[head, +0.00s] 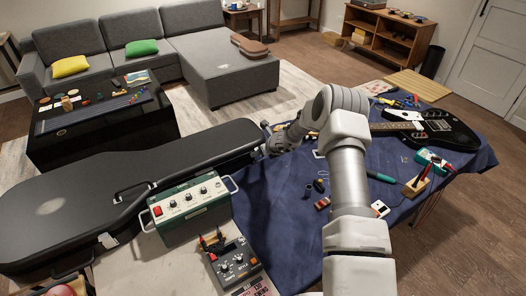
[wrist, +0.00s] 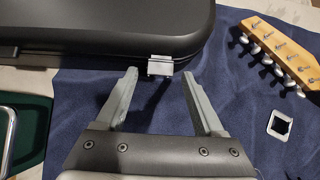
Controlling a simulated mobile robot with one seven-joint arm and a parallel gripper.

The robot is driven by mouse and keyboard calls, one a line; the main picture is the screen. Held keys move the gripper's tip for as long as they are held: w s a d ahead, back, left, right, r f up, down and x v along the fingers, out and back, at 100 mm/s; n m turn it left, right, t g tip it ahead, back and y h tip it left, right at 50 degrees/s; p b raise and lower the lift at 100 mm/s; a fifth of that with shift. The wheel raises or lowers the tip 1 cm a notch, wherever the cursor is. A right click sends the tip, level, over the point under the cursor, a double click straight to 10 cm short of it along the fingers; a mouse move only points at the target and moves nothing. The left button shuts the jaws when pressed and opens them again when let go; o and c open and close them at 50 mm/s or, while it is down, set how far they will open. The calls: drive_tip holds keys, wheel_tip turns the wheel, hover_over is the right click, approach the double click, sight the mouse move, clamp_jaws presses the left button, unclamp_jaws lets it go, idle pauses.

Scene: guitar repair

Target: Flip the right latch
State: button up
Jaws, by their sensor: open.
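The black guitar case (head: 130,180) lies shut along the left of the table, its narrow end near the middle of the head view. In the wrist view the case (wrist: 110,22) fills the top left, and a silver latch (wrist: 160,65) sits on its front edge near the right end. My gripper (wrist: 158,85) is open and empty, its two fingers pointing at the latch, which lies between and just beyond the tips. I cannot tell whether the fingers touch it. In the head view my gripper (head: 275,145) is beside the case's narrow end, mostly hidden by my arm.
A green control box (head: 190,208) and a grey pedal (head: 232,262) stand in front of the case. A black guitar (head: 435,128) lies at the right. In the wrist view a guitar headstock (wrist: 280,50) and a square metal plate (wrist: 280,123) lie on the blue cloth (wrist: 235,90).

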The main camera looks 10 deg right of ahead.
drive_tip(key=shift+r, duration=0.1)
drive_tip(key=b+v, duration=0.1)
drive_tip(key=v, duration=1.6)
drive_tip(key=shift+b, duration=0.3)
drive_tip(key=shift+s+r, duration=0.15)
drive_tip(key=s+a+r+n+g+y, duration=0.1)
drive_tip(key=s+a+r+n, duration=0.5)
drive_tip(key=r+n, duration=0.25)
drive_tip(key=s+a+r+n+y, duration=0.1)
drive_tip(key=s+a+r+n, duration=0.5)
drive_tip(key=r+n, duration=0.3)
drive_tip(key=s+d+r+n+h, duration=0.1)
drive_tip(key=s+r+n+h, duration=0.1)
drive_tip(key=s+n, duration=0.5)
drive_tip(key=s+d+r+n+g+h, duration=0.1)
drive_tip(key=s+r+n, duration=0.3)
drive_tip(key=s, duration=1.3)
drive_tip(key=d+n+h, duration=0.1)
drive_tip(key=n, duration=0.3)
drive_tip(key=shift+d+h, duration=0.25)
drive_tip(key=shift+h, duration=0.05)
